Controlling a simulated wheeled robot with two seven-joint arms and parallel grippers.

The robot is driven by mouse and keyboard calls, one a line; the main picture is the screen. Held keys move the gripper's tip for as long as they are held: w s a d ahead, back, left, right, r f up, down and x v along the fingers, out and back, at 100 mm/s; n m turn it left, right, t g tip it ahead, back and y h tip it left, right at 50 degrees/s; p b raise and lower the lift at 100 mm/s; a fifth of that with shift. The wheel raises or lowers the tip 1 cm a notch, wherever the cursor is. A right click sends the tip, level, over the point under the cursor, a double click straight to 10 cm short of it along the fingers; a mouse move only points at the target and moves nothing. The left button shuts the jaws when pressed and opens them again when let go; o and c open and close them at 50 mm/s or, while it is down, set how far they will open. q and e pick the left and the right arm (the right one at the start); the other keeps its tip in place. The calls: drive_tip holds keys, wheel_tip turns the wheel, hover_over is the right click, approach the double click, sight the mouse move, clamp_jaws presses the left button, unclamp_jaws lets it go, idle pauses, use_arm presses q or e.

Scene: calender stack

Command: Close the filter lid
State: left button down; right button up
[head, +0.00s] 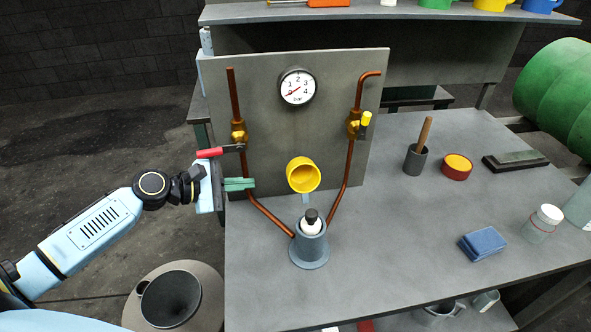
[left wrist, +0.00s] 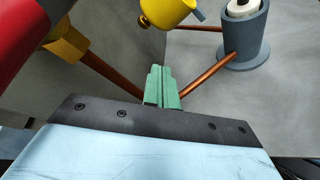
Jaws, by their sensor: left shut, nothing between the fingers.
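The yellow cup-shaped filter lid (head: 303,176) stands open, its hollow side facing out, above and behind the grey filter housing (head: 310,250). A grey tab (head: 305,198) shows under the lid. A white cartridge with a black top (head: 311,222) sits in the housing's open mouth. My left gripper (head: 252,184) has its green fingers shut and empty, left of the lid and apart from it. In the left wrist view the shut fingers (left wrist: 162,82) point toward the lid (left wrist: 165,12) and housing (left wrist: 243,42). My right gripper is not in view.
A grey panel (head: 330,80) with a gauge (head: 297,88) stands behind. Copper pipes (head: 266,214) run down to the housing. A red valve handle (head: 210,153) is just above my left gripper. A yellow-tipped valve handle (head: 366,119) is right.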

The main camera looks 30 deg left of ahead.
sight(301, 172)
use_arm(q)
drive_tip(key=d+r+p+x, duration=0.1)
drive_tip(key=x, duration=0.9)
drive_tip(key=shift+d, duration=0.4)
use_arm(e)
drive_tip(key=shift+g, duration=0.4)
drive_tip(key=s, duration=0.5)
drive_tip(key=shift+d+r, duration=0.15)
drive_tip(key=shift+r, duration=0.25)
